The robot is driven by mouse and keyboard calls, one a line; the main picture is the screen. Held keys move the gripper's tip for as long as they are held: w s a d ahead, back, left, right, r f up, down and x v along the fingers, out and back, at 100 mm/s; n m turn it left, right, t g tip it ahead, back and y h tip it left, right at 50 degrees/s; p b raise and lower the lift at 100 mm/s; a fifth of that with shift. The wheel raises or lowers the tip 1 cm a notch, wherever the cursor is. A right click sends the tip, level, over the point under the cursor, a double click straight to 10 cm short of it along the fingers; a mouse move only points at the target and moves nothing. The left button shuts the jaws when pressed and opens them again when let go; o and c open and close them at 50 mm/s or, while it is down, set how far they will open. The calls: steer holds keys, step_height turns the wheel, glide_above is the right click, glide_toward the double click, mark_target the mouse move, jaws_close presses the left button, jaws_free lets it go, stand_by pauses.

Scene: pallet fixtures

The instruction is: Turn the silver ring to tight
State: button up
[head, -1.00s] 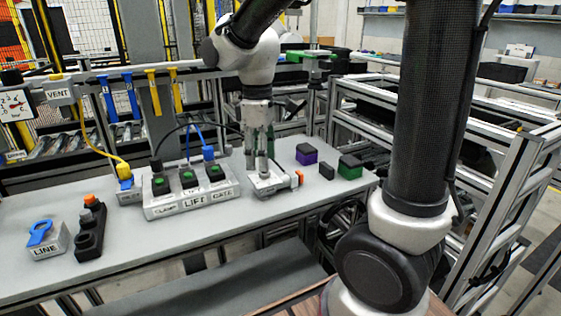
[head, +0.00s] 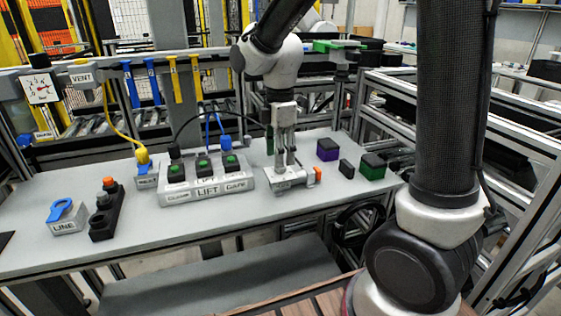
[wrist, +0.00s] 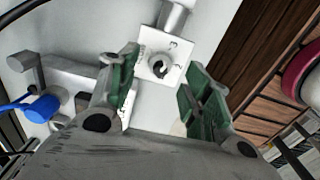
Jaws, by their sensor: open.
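A small silver-grey ring (wrist: 160,66) with a dark opening sits on a white marked plate (wrist: 178,52) in the wrist view. A silver cylinder (wrist: 174,16) stands out behind it. My gripper (head: 286,158) points down over the fixture. In the wrist view its green-padded fingers (wrist: 160,62) are open, one on each side of the ring, with no visible contact. The markings are too blurred to read.
A LIFT button box (head: 206,184) with cables stands to the left of the fixture. Purple (head: 328,150), dark (head: 346,167) and green (head: 373,167) blocks stand to its right. The table front (head: 200,225) is clear.

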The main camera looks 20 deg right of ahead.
mark_target(280, 169)
steer(key=shift+f, duration=1.55)
steer(key=c, duration=1)
steer(key=shift+c, duration=0.2)
